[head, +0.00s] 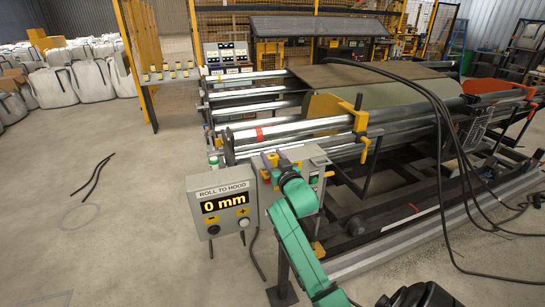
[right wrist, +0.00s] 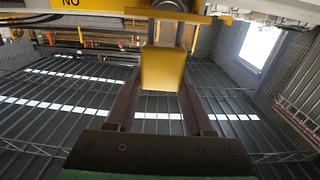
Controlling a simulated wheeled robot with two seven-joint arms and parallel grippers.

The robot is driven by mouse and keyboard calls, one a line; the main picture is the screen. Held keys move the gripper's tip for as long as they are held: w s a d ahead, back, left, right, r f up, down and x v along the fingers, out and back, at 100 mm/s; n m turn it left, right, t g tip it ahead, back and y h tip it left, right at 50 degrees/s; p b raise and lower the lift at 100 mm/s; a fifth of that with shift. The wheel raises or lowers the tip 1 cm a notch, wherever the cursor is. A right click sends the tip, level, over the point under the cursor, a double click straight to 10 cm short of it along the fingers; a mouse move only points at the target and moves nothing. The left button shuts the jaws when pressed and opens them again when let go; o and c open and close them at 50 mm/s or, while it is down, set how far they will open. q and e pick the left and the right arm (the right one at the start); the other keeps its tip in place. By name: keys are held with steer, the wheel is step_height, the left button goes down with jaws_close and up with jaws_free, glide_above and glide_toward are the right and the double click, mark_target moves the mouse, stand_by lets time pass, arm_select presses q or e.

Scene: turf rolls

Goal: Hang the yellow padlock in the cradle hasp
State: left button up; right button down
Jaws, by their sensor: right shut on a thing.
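My right gripper (head: 271,166) is at the grey box on the near end of the roller cradle, its arm reaching up from below. In the right wrist view the right gripper (right wrist: 161,84) is shut on the yellow padlock (right wrist: 165,68), with one dark finger on each side. The padlock's body is toward me, and a grey metal part, perhaps its shackle, rises from it to a yellow bar (right wrist: 210,17) at the top. I cannot tell whether the shackle passes through the hasp. In the head view the gripper largely hides the padlock. My left gripper is not in view.
A control box (head: 222,206) reading 0 mm stands just left of my right gripper. Shiny rollers (head: 292,128) and a yellow clamp (head: 360,122) are behind it. Black cables (head: 440,120) hang at the right. The floor (head: 110,240) at left is mostly open.

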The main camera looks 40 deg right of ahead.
steer(key=shift+f+b, duration=0.75)
steer(key=shift+f, duration=0.4)
steer(key=shift+c, duration=1)
jaws_free()
steer(key=shift+r, duration=0.1)
steer(key=shift+s+a, duration=0.1)
steer(key=shift+s, duration=0.15)
steer(key=b+v, duration=0.4)
steer(key=v, duration=1)
steer(key=shift+a, duration=0.1)
